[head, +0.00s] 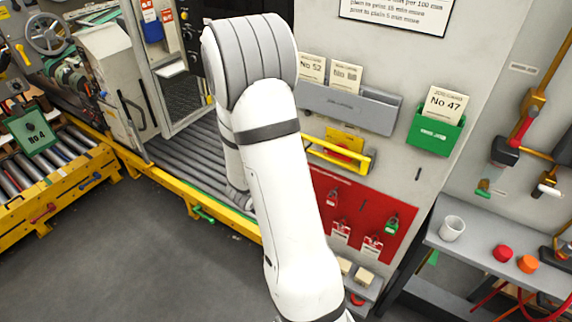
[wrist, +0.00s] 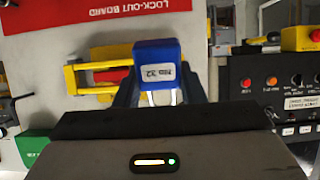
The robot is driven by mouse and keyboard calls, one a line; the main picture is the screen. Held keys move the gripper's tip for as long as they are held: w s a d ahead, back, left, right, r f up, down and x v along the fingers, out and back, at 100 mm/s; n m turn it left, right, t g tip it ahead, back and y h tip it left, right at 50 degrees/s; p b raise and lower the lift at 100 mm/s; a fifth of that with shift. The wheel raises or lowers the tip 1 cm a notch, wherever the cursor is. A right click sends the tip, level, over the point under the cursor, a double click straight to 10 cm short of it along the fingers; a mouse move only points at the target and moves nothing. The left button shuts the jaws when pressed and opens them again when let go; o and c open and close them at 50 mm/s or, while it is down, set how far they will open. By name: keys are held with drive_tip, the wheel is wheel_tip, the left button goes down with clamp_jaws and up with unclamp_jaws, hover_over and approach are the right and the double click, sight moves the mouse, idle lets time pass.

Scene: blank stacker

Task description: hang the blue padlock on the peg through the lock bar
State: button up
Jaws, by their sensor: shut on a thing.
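The blue padlock (wrist: 157,60) with a white number label shows in the wrist view, its metal shackle (wrist: 158,97) toward the bottom of the picture. My gripper (wrist: 160,90) is shut on it, with dark fingers on both sides. The yellow lock bar (wrist: 85,78) is just left of the padlock in that view, and the padlock overlaps its end. I cannot tell if they touch. In the head view the lock bar (head: 345,163) is on the grey panel right of my arm. My arm hides the gripper and padlock there. I cannot make out the peg.
The red lock-out board (head: 350,205) holds a green padlock (head: 391,224) and tags below the bar. A grey card holder (head: 350,107) and a green card holder (head: 435,135) are nearby. In the wrist view a button panel (wrist: 270,95) stands at the right.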

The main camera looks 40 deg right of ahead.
drive_tip(key=r+b+x, duration=0.1)
drive_tip(key=b+x, duration=0.1)
drive_tip(key=x, duration=0.7)
drive_tip(key=shift+d+r, duration=0.2)
drive_tip(key=shift+d, duration=0.15)
idle(0.6)
drive_tip(key=shift+w, duration=0.15)
idle(0.4)
drive_tip(key=o, duration=1.1)
drive_tip(key=shift+a, duration=0.1)
drive_tip(key=b+v, duration=0.1)
drive_tip(key=v, duration=0.6)
drive_tip(key=shift+a+r, duration=0.2)
drive_tip(key=shift+a, duration=0.1)
